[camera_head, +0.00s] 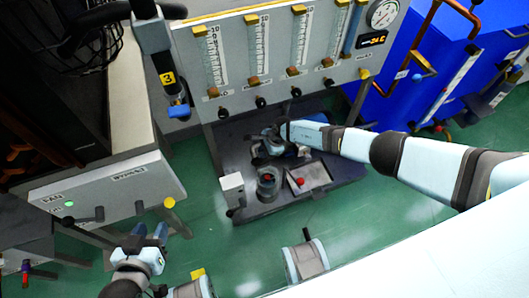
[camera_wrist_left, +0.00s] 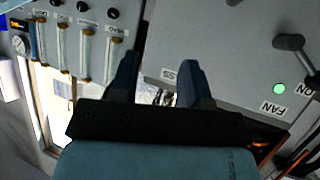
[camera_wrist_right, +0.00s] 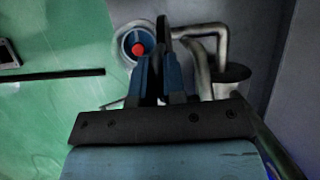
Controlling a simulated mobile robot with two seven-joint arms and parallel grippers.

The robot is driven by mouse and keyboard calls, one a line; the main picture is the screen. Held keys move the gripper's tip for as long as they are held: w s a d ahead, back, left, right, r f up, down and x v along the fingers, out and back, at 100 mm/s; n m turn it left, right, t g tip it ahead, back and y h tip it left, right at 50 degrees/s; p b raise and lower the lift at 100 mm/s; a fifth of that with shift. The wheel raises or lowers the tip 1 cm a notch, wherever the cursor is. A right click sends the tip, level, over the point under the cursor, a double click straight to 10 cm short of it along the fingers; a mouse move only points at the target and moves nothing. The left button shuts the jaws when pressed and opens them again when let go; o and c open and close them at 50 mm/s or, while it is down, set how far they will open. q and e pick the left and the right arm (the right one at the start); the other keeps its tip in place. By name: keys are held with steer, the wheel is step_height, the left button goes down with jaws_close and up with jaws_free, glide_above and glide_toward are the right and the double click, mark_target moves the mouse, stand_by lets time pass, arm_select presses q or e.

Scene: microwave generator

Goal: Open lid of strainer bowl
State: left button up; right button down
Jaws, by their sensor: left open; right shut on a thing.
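The strainer bowl (camera_head: 268,189) is a round grey vessel on the dark low platform, with a red spot inside its top. In the right wrist view the bowl (camera_wrist_right: 122,40) shows just beyond my fingertips, its round opening and the red part visible. My right gripper (camera_head: 272,146) is just behind the bowl in the head view. It is shut on a thin dark piece (camera_wrist_right: 163,28), seen nearly edge-on, which appears to be the bowl's lid, standing up beside the opening. My left gripper (camera_head: 150,236) is open and empty, well left of the bowl, before the FAN panel (camera_wrist_left: 240,60).
The gauge panel (camera_head: 232,100) with several flow tubes stands above the platform (camera_head: 257,212). A tray (camera_head: 316,177) with a red knob lies right of the bowl. Grey pipes (camera_wrist_right: 222,50) run close to my right fingers. The green floor in front is mostly clear.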

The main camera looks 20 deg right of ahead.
arm_select(q)
steer(key=shift+f, duration=0.1)
arm_select(e)
steer(key=shift+s+f, duration=0.15)
steer(key=c, duration=1.3)
jaws_free()
arm_select(q)
steer(key=shift+a+f, duration=0.1)
steer(key=shift+f, duration=0.15)
arm_select(e)
steer(key=shift+o, duration=0.3)
steer(key=shift+d+r+p, duration=0.15)
steer(key=shift+r+p, duration=0.2)
steer(key=shift+r, duration=0.25)
arm_select(q)
steer(key=p, duration=0.2)
steer(key=r+p, duration=0.1)
steer(key=p, duration=0.1)
steer(key=shift+s+a+g+y, duration=0.25)
steer(key=shift+a+g+y, duration=0.05)
steer(key=shift+a, duration=0.1)
arm_select(e)
steer(key=v, duration=1.2)
steer(key=shift+d+r, duration=0.15)
steer(key=shift+r, duration=0.15)
arm_select(q)
steer(key=shift+d, duration=0.1)
arm_select(e)
steer(key=shift+d, duration=0.1)
